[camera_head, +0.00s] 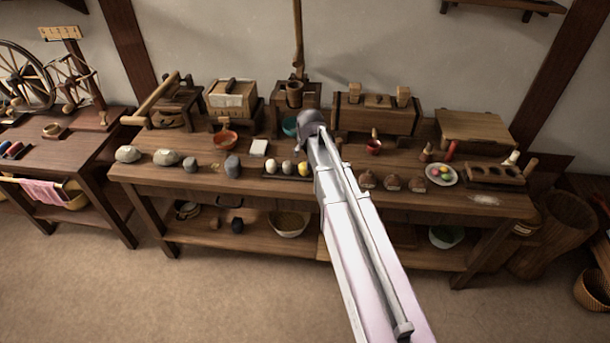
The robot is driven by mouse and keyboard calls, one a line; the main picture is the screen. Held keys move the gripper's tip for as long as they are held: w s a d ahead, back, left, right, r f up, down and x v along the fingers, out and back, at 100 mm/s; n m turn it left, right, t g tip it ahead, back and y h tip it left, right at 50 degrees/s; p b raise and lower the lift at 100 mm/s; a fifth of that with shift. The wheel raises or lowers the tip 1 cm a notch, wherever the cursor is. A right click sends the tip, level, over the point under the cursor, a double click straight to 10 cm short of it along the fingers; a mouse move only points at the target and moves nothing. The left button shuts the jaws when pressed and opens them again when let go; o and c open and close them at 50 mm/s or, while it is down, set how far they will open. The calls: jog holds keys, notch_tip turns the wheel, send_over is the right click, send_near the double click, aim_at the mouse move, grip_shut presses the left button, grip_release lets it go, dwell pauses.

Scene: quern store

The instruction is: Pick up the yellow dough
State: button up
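A white plate (430,180) stands on the right part of the long wooden table, with small coloured lumps on it, pink, yellow and green. A small yellow lump (436,169) is among them; it may be dough. Another yellow ball (304,169) sits at the right end of a row with two paler balls, near the table's front edge, just left of my arm. I cannot tell for sure which is the dough. My gripper (311,119) is over the back middle of the table, apart from both. Its fingers are too small and dark to read, and any contact is unclear.
Grey stones (166,157) line the table's front left. Brown lumps (392,182) lie between my arm and the plate. A red upright object (450,150) stands just behind the plate, and a wooden rack (494,174) is at its right. Wooden boxes (377,114) fill the back. The floor in front is clear.

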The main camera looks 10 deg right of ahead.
jog(key=shift+w+f, duration=0.1)
dwell(0.3)
jog(key=b, duration=0.7)
send_near(304, 169)
jog(key=x, duration=0.2)
jog(key=shift+f, duration=0.5)
jog(key=shift+f+b, duration=0.3)
jog(key=shift+b, duration=0.15)
jog(key=shift+b+x, duration=2.35)
jog(key=shift+x, duration=0.25)
jog(key=shift+w+r, duration=0.1)
jog(key=c, duration=0.9)
